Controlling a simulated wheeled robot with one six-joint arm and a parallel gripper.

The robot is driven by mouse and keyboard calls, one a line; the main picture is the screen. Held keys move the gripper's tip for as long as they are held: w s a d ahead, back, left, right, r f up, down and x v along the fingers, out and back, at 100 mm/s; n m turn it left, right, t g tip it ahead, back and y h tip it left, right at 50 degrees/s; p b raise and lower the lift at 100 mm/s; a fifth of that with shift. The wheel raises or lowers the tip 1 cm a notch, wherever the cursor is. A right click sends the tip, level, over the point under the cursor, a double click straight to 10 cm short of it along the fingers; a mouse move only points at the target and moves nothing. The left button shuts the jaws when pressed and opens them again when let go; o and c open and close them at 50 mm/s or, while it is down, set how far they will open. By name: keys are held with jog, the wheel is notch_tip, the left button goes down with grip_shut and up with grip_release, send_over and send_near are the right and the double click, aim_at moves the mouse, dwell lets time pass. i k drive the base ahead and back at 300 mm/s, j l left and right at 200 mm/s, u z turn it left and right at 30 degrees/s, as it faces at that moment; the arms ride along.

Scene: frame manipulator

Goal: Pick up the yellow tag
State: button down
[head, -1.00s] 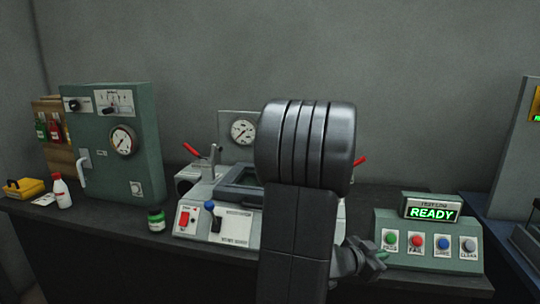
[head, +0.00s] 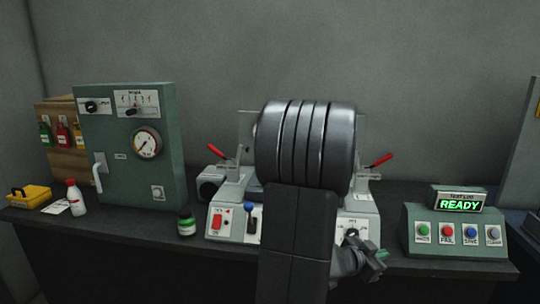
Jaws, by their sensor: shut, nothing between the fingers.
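The yellow tag (head: 79,135) hangs on the wooden rack (head: 60,112) at the far left of the head view, beside a red tag (head: 62,134) and a green tag (head: 45,134). The green cabinet stands close to the right of it. My gripper (head: 381,256) shows at the lower right, partly hidden behind my arm. It is shut with nothing in it, far to the right of the yellow tag.
A green cabinet (head: 115,165) with a dial stands on the bench. A yellow case (head: 28,197), a white bottle (head: 75,198) and a small green jar (head: 186,226) stand near the front edge. A READY button box (head: 455,237) is on the right.

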aim_at(78, 133)
jog(key=j+z, duration=0.15)
jog(key=j, duration=0.3)
jog(key=k+j+z, duration=0.2)
jog(key=j, duration=0.25)
jog(key=j+z, duration=0.3)
jog(key=k+j+z, duration=0.25)
jog(key=j, duration=0.25)
jog(key=j+z, duration=0.15)
jog(key=z, duration=0.15)
jog(key=j+z, duration=0.1)
jog(key=z, duration=0.2)
